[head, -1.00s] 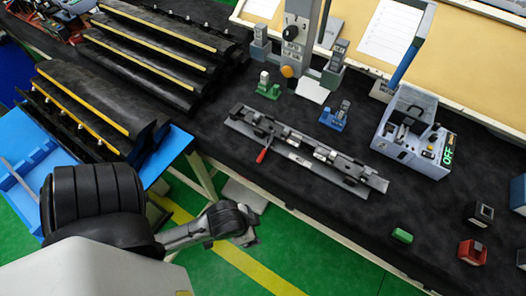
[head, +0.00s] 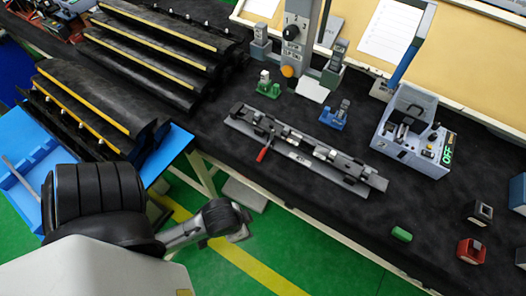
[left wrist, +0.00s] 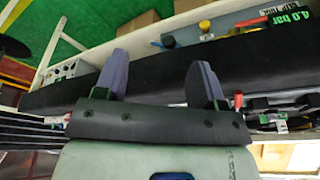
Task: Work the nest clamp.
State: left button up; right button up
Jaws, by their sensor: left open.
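The nest clamp fixture is a long grey metal rail (head: 345,175) lying diagonally on the black bench, with clamp blocks along it. Its red-tipped lever (head: 263,154) sticks out toward the bench's front edge near the left end. A red tip (left wrist: 238,101) also shows in the left wrist view, just right of the right finger. My left gripper (head: 241,233) is in front of the bench, below the fixture in the picture and apart from it, mostly hidden behind my wrist. In the left wrist view its two fingers (left wrist: 161,62) are spread with nothing between them. My right gripper is not seen.
A grey control box with a green OFF display (head: 412,145) stands right of the fixture. A blue-and-grey block (head: 334,117) and a green one (head: 268,87) sit behind it. Black trim parts on racks (head: 110,110) fill the left. Small coloured blocks lie at the right.

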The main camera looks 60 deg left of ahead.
pick_arm(q)
jog(key=a+f, duration=0.1)
jog(key=a, duration=0.1)
jog(key=s+a+f+n, duration=0.1)
jog(key=a, duration=0.1)
jog(key=s+a+f+n+y, duration=0.1)
jog(key=shift+a+f+g, duration=0.15)
jog(key=shift+a+g, duration=0.25)
jog(key=c, duration=0.3)
jog(key=a+n+t, duration=0.1)
jog(key=a, duration=0.1)
jog(key=w+a+f+n+t+y, duration=0.1)
jog(key=a, duration=0.2)
jog(key=w+a+t+y, duration=0.1)
jog(key=a, duration=0.1)
jog(key=shift+a+f+n, duration=0.2)
jog(key=shift+f+n, duration=0.2)
jog(key=shift+c, duration=0.3)
jog(key=n+t+y, duration=0.2)
jog(key=n+t, duration=0.1)
jog(key=t, duration=0.4)
send_near(261, 154)
jog(key=x, duration=1.1)
grip_shut()
